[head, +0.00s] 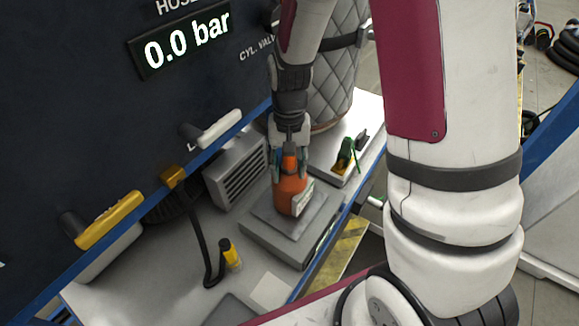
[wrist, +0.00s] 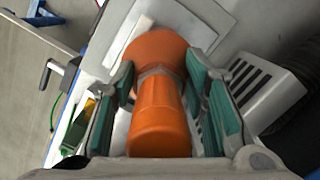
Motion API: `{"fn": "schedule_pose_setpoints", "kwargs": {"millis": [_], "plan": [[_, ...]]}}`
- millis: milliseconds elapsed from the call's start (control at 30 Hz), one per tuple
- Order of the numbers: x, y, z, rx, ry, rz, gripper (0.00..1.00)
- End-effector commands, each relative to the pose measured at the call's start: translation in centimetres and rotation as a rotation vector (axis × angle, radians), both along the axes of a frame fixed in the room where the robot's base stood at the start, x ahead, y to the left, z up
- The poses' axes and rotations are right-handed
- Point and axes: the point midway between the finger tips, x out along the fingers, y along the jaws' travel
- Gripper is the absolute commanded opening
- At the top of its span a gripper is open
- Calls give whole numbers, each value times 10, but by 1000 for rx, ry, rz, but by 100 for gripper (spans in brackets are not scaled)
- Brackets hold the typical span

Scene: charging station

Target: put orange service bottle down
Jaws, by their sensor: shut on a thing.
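The orange service bottle (head: 290,192) is upright in my gripper (head: 289,160), with a pale label low on its side. In the head view its base is at the top of a grey square plate (head: 262,213); I cannot tell whether it touches. In the wrist view the bottle (wrist: 160,120) lies between the two teal-padded fingers of my gripper (wrist: 160,85), which are shut on its neck and upper part. The far end of the bottle is in front of the grey plate (wrist: 207,22) there.
A grey vented box (head: 237,170) stands left of the bottle. A green-and-yellow tool (head: 345,155) lies at the right on a white surface. A black hose with a yellow end (head: 231,254) stands front left. A dark panel with levers (head: 90,110) rises at the left.

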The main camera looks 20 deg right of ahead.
Motion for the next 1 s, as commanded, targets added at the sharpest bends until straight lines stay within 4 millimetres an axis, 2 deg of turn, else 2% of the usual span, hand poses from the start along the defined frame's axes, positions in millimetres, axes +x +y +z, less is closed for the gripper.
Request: {"fn": "schedule_pose_setpoints", "kwargs": {"millis": [233,267,333,367,767,867,1000], "plan": [[0,0,-2,0,-1,0,0],[0,0,-3,0,0,0,43],[0,0,-2,0,0,1,59],[0,0,-2,0,0,1,61],[1,0,3,0,-3,1,61],[4,-1,15,0,-5,2,61],[8,-2,41,0,-9,2,61]]}}
